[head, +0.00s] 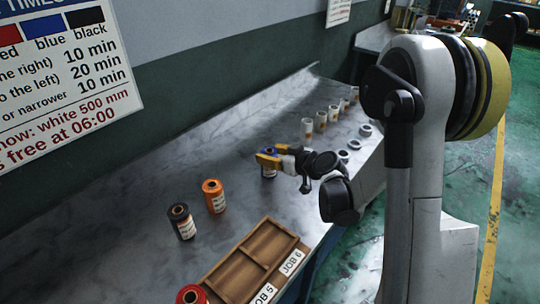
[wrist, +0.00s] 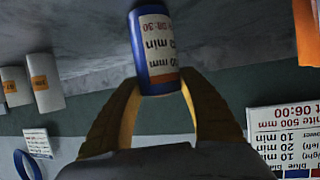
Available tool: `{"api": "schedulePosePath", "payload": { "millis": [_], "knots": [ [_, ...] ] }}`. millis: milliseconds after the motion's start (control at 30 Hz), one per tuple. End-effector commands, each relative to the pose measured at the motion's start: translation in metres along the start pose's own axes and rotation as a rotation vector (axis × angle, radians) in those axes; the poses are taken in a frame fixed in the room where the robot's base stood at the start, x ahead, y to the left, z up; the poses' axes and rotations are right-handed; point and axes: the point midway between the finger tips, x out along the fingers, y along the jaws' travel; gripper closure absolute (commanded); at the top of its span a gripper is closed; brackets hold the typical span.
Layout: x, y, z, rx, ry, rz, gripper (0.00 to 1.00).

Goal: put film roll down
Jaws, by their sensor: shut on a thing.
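The film roll (head: 268,172) is blue with a white printed label. My gripper (head: 266,158) has its yellow fingers shut on the roll, over the middle of the metal bench (head: 235,160). In the wrist view the roll (wrist: 157,50) is between the yellow fingertips (wrist: 160,85), its label turned upside down in the picture. In the head view the fingers hide part of its top. It looks upright and low over the bench. I cannot tell whether its base touches the bench.
An orange roll (head: 214,196) and a black roll (head: 181,222) stand to the left. A red roll (head: 191,295) is at the bottom edge. A wooden tray (head: 228,266) has JOB 5 and JOB 6 labels.

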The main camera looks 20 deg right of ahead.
Motion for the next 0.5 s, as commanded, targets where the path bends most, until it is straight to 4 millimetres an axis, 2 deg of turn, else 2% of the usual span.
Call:
{"api": "schedulePosePath", "payload": {
  "millis": [100, 133, 167, 200, 500],
  "knots": [
    [0.0013, 0.0003, 0.0026, 0.000, 0.000, 0.000, 0.90],
    [0.0012, 0.0002, 0.0027, 0.000, 0.000, 0.000, 0.46],
    [0.0012, 0.0002, 0.0025, 0.000, 0.000, 0.000, 0.36],
    [0.0011, 0.0002, 0.0025, 0.000, 0.000, 0.000, 0.31],
    [0.0006, 0.0001, 0.0016, 0.000, 0.000, 0.000, 0.31]
  ]
}}
